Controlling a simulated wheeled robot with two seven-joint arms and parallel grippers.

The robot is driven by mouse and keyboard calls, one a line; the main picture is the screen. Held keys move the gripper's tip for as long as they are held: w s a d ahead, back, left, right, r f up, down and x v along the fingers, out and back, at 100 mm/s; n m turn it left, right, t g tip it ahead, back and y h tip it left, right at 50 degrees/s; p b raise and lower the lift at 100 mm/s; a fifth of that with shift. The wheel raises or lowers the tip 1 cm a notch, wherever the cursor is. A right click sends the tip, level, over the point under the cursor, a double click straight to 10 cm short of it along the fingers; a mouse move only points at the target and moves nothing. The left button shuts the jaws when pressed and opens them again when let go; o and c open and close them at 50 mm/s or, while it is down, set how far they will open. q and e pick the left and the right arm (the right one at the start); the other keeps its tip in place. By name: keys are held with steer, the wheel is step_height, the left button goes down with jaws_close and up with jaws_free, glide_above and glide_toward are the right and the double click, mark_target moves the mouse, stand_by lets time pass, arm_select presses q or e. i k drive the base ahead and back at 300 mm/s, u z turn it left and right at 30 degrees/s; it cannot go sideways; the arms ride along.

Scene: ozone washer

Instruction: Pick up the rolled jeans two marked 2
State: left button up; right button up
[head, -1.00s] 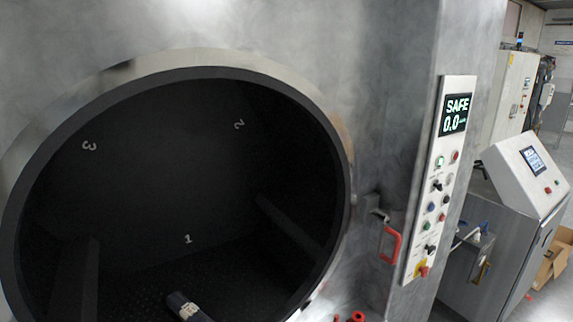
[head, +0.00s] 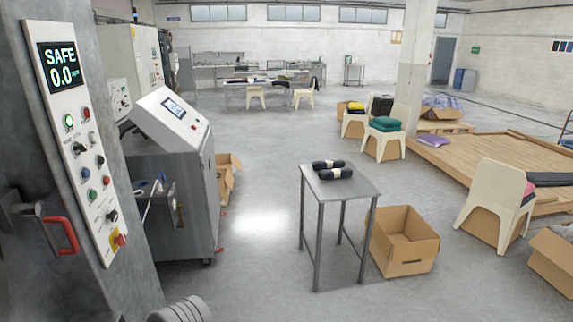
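Two dark navy rolled bundles, which look like rolled jeans, lie side by side on a small grey metal table (head: 345,190) in the middle of the head view. The farther roll (head: 328,165) and the nearer roll (head: 336,174) each have a pale band around the middle. Any number on them is too small to read, so I cannot tell which is marked 2. Neither of my grippers is in view, and nothing touches the rolls.
The washer's control panel (head: 80,140) reads SAFE 0.0, with a red handle (head: 66,236) at left. A grey console cabinet (head: 175,190) stands beside it. An open cardboard box (head: 405,255) sits right of the table. Chairs (head: 497,200) and a wooden platform (head: 480,165) are further right. The floor left of the table is clear.

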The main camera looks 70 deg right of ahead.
mark_target(335, 164)
steer(key=z, duration=2.05)
steer(key=i, duration=7.8)
steer(key=z, duration=0.1)
